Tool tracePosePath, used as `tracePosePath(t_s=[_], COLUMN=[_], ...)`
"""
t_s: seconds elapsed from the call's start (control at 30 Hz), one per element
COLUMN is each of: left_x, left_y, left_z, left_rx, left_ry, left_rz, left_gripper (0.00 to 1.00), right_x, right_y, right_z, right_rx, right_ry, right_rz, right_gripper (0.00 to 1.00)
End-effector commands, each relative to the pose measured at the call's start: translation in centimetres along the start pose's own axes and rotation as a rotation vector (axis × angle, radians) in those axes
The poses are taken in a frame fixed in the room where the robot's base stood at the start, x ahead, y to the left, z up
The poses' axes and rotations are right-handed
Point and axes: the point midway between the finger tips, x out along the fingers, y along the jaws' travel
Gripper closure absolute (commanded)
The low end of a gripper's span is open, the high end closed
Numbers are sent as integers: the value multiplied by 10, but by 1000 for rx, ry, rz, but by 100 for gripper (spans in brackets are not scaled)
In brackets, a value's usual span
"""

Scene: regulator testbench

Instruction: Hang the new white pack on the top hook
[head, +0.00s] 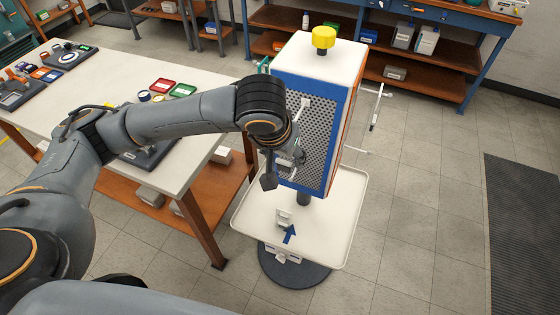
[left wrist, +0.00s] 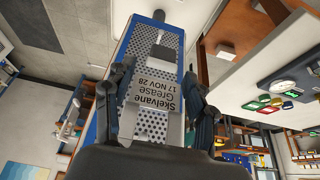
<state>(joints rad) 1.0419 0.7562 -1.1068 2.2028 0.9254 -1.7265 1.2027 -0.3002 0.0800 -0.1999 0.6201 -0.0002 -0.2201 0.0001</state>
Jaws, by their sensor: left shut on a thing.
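My left gripper (head: 280,172) is in front of the board's lower half, below that hook. In the left wrist view my left gripper (left wrist: 165,98) is shut on a pale pack (left wrist: 155,96), with its label upside down: "Skelvane Grease 17 NOV 28". The perforated board (left wrist: 150,42) is behind the pack. In the head view the wrist mostly hides the pack. My right gripper is out of view.
A white-topped workbench (head: 110,90) stands left. White rods (head: 376,110) stick out at the board's right.

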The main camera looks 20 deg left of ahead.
Motion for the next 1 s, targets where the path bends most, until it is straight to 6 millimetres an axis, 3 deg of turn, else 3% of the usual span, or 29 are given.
tracePosePath(t_s=[0.93, 1.0], left_x=[27, 27], left_y=[0, 1], left_z=[-51, -54], left_rx=[1, 1], left_ry=[2, -2], left_rz=[1, 1], left_gripper=[76, 76], right_x=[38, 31], right_y=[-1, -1], right_z=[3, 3], right_rx=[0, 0], right_ry=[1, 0], right_rz=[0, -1], right_gripper=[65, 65])
